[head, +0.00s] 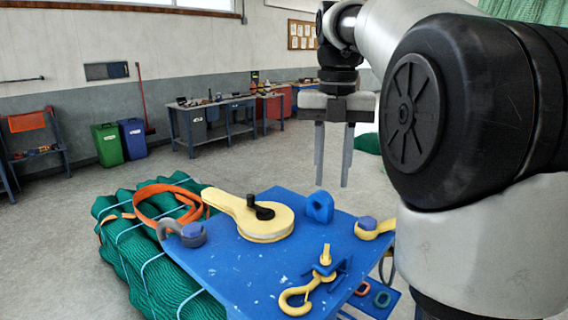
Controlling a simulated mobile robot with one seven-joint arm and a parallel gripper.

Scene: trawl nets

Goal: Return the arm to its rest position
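My gripper (333,184) hangs from my arm at the upper middle of the head view, fingers pointing down. Its two grey fingers are apart with nothing between them. It is above the far side of the blue table (225,262), clear of the things on it. My arm fills the right side of the view and hides what is behind it.
On the blue table lie a yellow pulley block (262,222), a yellow hook (300,300), a grey shackle (183,234), a blue block with a hole (320,207) and a yellow shackle (377,232). A green net bundle (150,270) with an orange strap (150,196) is at left.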

